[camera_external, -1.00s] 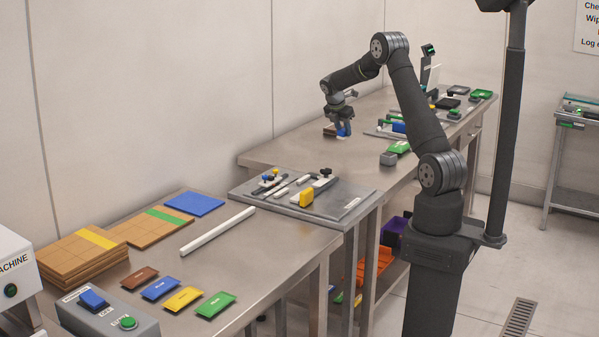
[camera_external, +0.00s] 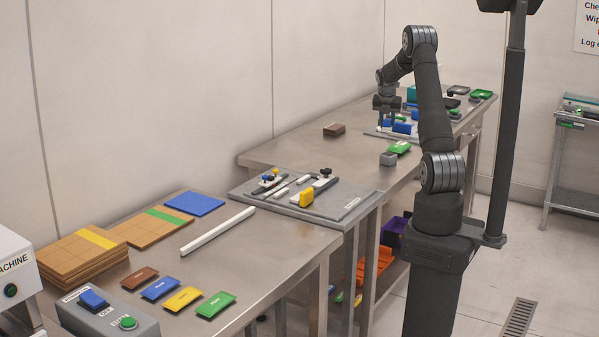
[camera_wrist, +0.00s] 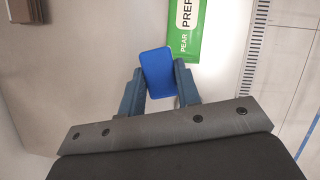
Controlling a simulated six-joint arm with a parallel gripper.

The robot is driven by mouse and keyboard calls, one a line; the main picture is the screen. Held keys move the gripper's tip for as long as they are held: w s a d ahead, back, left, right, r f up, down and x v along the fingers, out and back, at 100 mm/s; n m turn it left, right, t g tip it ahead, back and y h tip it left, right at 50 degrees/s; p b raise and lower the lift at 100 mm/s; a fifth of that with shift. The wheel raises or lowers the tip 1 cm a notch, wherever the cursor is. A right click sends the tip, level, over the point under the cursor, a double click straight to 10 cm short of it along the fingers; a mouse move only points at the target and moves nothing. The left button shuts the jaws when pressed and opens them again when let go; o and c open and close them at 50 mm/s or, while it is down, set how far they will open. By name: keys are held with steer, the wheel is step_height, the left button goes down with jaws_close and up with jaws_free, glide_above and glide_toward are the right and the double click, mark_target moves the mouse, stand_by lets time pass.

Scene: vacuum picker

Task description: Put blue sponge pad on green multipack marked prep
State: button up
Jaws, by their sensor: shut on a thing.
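The blue sponge pad (camera_wrist: 157,68) is held between the two fingers of my gripper (camera_wrist: 160,88) in the wrist view. The external view shows my gripper (camera_external: 386,112) over the far bench, with a small blue patch, seemingly the pad, at its tips. In the external view a green pack (camera_external: 398,148), likely the same one, lies near the bench's front edge.
A brown block (camera_external: 334,129) stands left of my gripper on the bench. A grey block (camera_external: 388,159) sits beside the green pack. A blue block (camera_external: 402,127) and other items lie close to my gripper. Bare bench lies between the brown block and the green pack.

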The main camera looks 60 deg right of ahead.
mark_target(397, 145)
steer(key=s+d+n, duration=0.1)
steer(key=s+d, duration=0.2)
steer(key=shift+t, duration=0.3)
steer(key=shift+s+d+f, duration=0.1)
steer(key=shift+d+f, duration=0.05)
steer(key=shift+f, duration=1.8)
steer(key=shift+s+d+f, duration=0.1)
steer(key=shift+f, duration=1.8)
steer(key=shift+f, duration=0.2)
steer(key=o, duration=0.9)
steer(key=shift+o, duration=0.2)
steer(key=shift+r, duration=0.15)
